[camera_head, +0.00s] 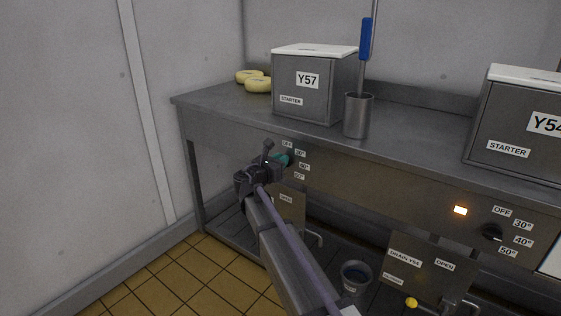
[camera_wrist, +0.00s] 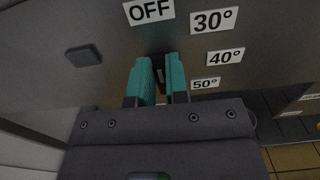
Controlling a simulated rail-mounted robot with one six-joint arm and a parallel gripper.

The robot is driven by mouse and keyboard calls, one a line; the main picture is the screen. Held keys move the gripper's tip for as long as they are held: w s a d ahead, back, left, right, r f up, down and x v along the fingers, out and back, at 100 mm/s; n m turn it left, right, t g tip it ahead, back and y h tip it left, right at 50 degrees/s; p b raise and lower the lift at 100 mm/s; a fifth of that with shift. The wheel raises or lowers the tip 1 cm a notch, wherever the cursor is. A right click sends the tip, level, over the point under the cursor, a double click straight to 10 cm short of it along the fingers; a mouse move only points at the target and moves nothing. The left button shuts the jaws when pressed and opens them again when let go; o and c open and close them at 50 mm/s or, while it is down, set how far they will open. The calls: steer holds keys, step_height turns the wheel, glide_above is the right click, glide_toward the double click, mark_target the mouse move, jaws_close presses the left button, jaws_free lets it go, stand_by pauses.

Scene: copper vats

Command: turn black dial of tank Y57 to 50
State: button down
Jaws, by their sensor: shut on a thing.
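Tank Y57 (camera_head: 300,98) is a grey steel box with a white lid, standing on the steel counter (camera_head: 215,102). Its dial labels OFF, 30°, 40° and 50° are on the counter's front panel below it. My gripper (camera_head: 284,160) is at this panel, just left of the labels. In the wrist view its teal fingers (camera_wrist: 160,78) are shut on the black dial (camera_wrist: 158,62). OFF (camera_wrist: 149,11) is above the fingers, and 30° (camera_wrist: 214,20), 40° (camera_wrist: 225,57) and 50° (camera_wrist: 206,84) are to the right. The fingers hide most of the dial, so I cannot tell its setting.
A dark square lamp (camera_wrist: 83,55) is left of the dial. Tank Y54 (camera_head: 510,125) stands at right; its own black dial (camera_head: 492,232) has a lit orange lamp (camera_head: 460,210) beside it. A steel cup (camera_head: 357,118) with a blue-handled tool stands near Y57. Drain plates are below.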

steer(key=shift+m, duration=0.4)
steer(key=f+m+b, duration=0.1)
steer(key=m, duration=0.7)
steer(key=f+m+b, duration=0.1)
steer(key=m, duration=0.8)
steer(key=d+f+m+b, duration=0.1)
steer(key=m, duration=0.8)
steer(key=shift+s, duration=0.4)
steer(key=c, duration=1.1)
jaws_free()
